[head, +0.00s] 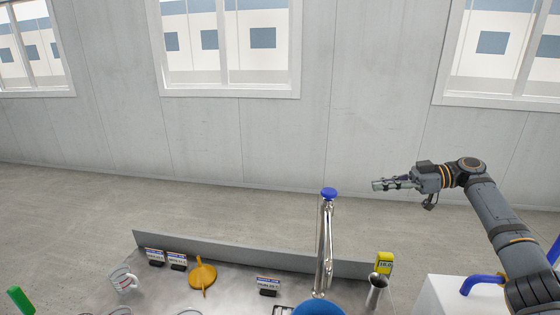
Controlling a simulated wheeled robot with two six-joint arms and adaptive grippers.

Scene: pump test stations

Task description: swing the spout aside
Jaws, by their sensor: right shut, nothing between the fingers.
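The spout (328,245) is a tall chrome tube with a blue cap on top. It stands at the back of the bench, right of the middle, with its lower part running down behind a blue round vessel (319,307). My right gripper (378,185) is shut and empty. It is held in the air to the right of the spout's blue cap, apart from it, pointing left. My left gripper is not in view.
A yellow meter (384,262) and a metal cup (376,288) stand right of the spout. A yellow funnel (203,276), small labelled displays (268,285) and a clear measuring jug (124,279) are on the left. A low grey back panel (230,250) edges the bench.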

